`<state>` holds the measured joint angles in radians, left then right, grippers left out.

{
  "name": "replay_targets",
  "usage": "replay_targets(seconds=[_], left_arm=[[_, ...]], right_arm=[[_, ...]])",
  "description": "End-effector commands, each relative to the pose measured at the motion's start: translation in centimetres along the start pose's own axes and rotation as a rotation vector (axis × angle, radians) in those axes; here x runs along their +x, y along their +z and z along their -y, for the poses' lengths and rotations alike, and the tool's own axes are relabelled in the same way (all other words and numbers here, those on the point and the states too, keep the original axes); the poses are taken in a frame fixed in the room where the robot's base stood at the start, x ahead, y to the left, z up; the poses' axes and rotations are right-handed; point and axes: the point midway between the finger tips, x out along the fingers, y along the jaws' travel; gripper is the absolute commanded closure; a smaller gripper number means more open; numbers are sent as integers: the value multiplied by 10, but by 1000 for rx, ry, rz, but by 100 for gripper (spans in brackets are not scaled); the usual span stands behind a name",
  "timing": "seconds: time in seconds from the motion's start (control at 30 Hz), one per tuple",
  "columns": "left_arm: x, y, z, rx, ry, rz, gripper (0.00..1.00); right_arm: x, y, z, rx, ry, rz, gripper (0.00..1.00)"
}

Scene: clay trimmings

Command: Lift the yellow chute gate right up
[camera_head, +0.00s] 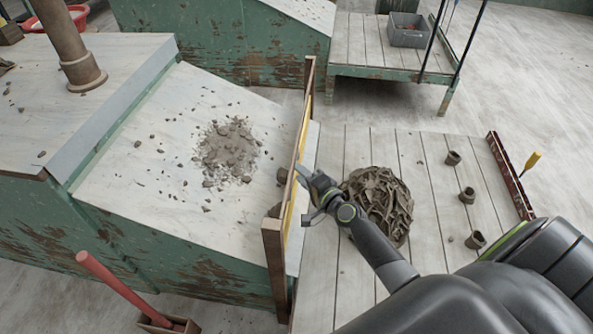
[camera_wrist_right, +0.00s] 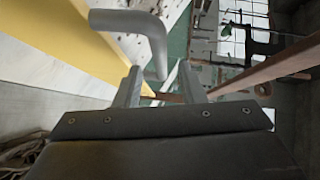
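The yellow chute gate (camera_head: 288,218) stands upright in a brown wooden frame (camera_head: 273,255) at the lower end of the pale chute. Its yellow face (camera_wrist_right: 92,45) also shows at the left in the right wrist view. A grey bent handle (camera_wrist_right: 130,22) comes off that face, and its end hangs near the gap between my fingers. My right gripper (camera_head: 308,192) is beside the gate on its right side. In the wrist view its fingers (camera_wrist_right: 160,88) are apart, and I see no grip on the handle. My left gripper is not in view.
Grey clay trimmings (camera_head: 228,150) lie on the chute (camera_head: 130,190) behind the gate. A clay heap (camera_head: 378,205) and small clay cups (camera_head: 467,195) sit on the plank table (camera_head: 430,160) at right. A red handle (camera_head: 125,288) rises at lower left.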

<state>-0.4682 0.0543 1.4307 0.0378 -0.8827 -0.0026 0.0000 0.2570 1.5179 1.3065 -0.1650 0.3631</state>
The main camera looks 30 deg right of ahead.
Motion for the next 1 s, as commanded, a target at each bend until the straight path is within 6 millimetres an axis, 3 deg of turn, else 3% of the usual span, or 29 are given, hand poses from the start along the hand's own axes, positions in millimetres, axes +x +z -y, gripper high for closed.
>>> replay_targets(seconds=[0.2,0.57,0.87,1.0], left_arm=[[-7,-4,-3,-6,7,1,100],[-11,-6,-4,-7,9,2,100],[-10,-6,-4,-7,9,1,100],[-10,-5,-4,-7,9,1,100]], right_arm=[[24,0,-1,0,0,0,64],[30,0,0,0,0,0,64],[29,0,0,0,0,0,99],[29,0,0,0,1,0,100]])
